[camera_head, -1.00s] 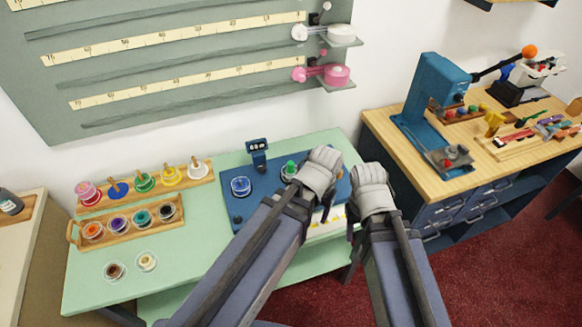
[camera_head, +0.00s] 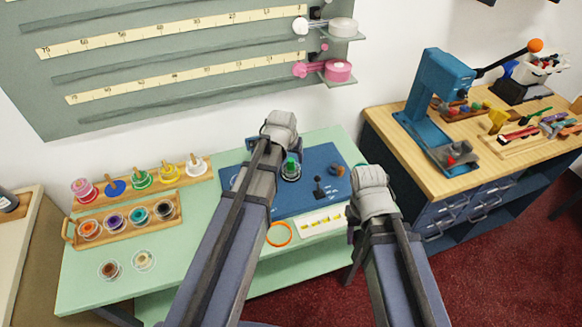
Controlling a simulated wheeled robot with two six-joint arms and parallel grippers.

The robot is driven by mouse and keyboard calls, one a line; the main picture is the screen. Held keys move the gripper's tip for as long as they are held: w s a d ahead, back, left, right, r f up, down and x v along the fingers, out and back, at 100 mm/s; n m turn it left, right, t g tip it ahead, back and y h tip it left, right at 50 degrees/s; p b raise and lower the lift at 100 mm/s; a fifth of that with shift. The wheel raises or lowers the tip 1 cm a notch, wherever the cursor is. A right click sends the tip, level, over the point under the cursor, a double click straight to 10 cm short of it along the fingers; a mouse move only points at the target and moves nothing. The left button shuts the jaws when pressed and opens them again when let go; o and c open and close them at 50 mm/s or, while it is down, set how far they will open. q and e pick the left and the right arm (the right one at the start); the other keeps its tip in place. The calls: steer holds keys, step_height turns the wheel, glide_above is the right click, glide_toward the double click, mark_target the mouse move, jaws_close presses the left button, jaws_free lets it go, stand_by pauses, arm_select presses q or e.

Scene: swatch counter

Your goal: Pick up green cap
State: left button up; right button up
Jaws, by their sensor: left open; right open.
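A green cap (camera_head: 291,163) sits upright on a small clear round holder on the blue mat (camera_head: 310,200). My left gripper (camera_head: 275,141) is open, just beyond and slightly left of the cap in the picture. Its fingers are largely hidden by my own wrist, and I see nothing held. I cannot tell whether it touches the cap. My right gripper (camera_head: 353,222) is open and empty, near the right end of the counter, well apart from the cap.
A small black lever (camera_head: 319,188) and a brown knob (camera_head: 336,170) stand right of the cap. An orange ring (camera_head: 279,234) and a white strip (camera_head: 321,222) lie in front. Wooden racks (camera_head: 128,220) of jars stand left.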

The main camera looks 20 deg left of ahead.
mark_target(291, 161)
arm_select(q)
steer(key=shift+f, duration=0.1)
steer(key=b+x, duration=0.4)
steer(key=x, duration=0.1)
steer(key=shift+a+b, duration=0.25)
steer(key=shift+b, duration=0.1)
steer(key=shift+c, duration=0.3)
jaws_close()
